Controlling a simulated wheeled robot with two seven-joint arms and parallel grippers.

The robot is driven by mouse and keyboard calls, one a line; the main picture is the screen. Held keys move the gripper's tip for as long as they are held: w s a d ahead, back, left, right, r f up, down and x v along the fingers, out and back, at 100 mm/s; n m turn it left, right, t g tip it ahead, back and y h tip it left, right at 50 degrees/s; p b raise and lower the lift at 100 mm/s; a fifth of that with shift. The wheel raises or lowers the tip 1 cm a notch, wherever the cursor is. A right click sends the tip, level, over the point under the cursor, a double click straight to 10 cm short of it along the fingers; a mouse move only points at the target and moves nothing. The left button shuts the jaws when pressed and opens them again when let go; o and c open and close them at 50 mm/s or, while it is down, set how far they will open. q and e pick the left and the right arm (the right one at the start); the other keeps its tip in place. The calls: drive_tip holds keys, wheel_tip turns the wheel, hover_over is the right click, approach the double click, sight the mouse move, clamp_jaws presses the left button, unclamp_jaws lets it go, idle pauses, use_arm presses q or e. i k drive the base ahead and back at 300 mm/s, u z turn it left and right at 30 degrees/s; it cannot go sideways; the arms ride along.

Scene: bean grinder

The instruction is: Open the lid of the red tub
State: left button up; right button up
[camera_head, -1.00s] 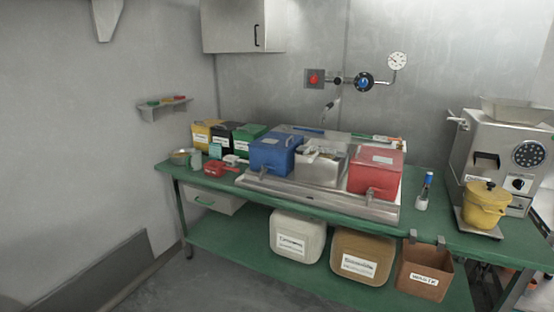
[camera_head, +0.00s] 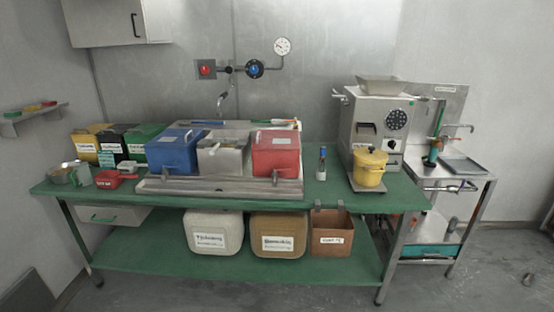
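The red tub (camera_head: 276,158) stands on the right part of the metal tray (camera_head: 220,188) on the green bench. Its red lid (camera_head: 277,138) lies flat on top and looks shut, with a pale label on it and a small latch low on the front. A metal container (camera_head: 222,157) and the blue tub (camera_head: 174,152) stand to its left. Neither of my grippers shows in the head view.
A bottle with a blue cap (camera_head: 322,162), a yellow pot (camera_head: 370,167) and a grinder machine (camera_head: 376,125) stand right of the red tub. Black, green and yellow boxes are at the left. The waste bin (camera_head: 332,236) hangs at the front edge. The foreground floor is clear.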

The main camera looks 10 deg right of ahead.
sight(268, 140)
drive_tip(key=z, duration=0.05)
drive_tip(key=i, duration=0.65)
drive_tip(key=z, duration=0.65)
drive_tip(key=i, duration=0.6)
drive_tip(key=z, duration=0.4)
